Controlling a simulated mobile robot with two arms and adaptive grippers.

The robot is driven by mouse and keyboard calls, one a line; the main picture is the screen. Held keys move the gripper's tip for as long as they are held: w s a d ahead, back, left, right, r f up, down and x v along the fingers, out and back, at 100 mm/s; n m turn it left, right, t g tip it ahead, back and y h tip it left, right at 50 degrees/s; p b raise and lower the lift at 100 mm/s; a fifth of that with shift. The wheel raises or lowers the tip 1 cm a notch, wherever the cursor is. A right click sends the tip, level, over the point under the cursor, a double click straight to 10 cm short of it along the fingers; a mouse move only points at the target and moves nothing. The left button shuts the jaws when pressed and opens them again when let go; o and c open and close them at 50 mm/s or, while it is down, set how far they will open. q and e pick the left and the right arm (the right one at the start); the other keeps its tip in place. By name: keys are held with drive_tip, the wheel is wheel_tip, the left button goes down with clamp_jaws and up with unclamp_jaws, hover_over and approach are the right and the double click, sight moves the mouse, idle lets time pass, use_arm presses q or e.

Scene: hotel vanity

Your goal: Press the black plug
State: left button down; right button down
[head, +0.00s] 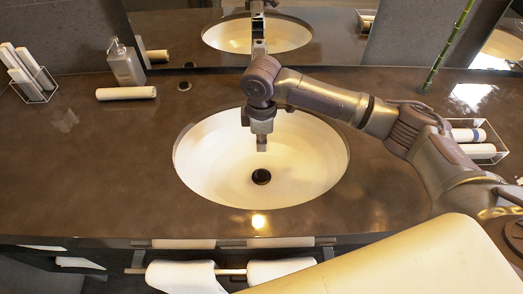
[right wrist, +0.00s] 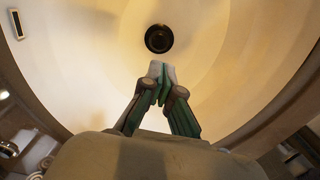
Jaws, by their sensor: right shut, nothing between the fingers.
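The black plug (head: 261,176) lies at the bottom of the white oval sink (head: 205,165). In the right wrist view the plug (right wrist: 159,38) is a dark round disc with a ring, beyond my fingertips. My right gripper (head: 262,146) hangs over the sink, pointing down, and shows just behind the plug in the head view. In the right wrist view my right gripper (right wrist: 162,72) is shut and empty, its fingertips together. A gap shows in the picture between the fingertips and the plug. My left gripper is not in view.
A green stalk (head: 448,45) is at the back right. The left counter is mostly clear.

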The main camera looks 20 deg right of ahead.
sight(262, 174)
wheel_tip(262, 174, down, 12)
drive_tip(key=shift+f+p, duration=0.2)
drive_tip(key=shift+p, duration=0.15)
